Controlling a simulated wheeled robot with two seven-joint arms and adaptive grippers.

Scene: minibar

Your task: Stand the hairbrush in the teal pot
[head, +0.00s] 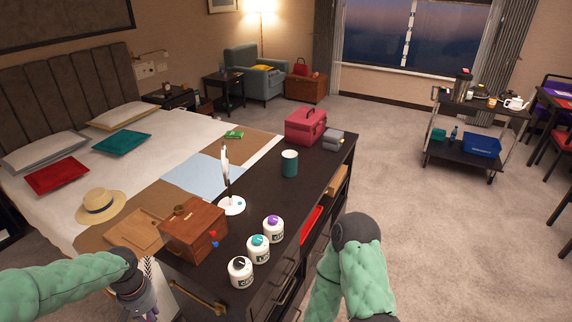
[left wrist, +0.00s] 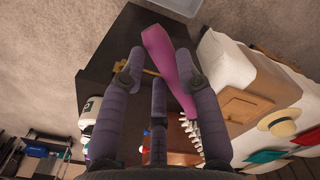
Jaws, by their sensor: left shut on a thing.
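The hairbrush (left wrist: 168,62) has a purple-pink handle that lies between the fingers of my left gripper (left wrist: 160,72). Its pale bristles (left wrist: 191,134) show beside the right finger in the left wrist view. In the head view my left gripper (head: 143,300) is at the bottom left, beside the near end of the dresser, and the brush is mostly hidden there. The teal pot (head: 290,164) stands upright on the dresser, farther back and to the right of my left gripper. Its inside is hard to see. My right arm shows at the bottom, but its gripper is out of view.
On the dresser (head: 265,190) stand a wooden box (head: 194,232), several white jars (head: 258,249), a round mirror on a white base (head: 232,205) and a pink case (head: 305,126). The bed with a straw hat (head: 101,207) lies left. Open carpet lies right.

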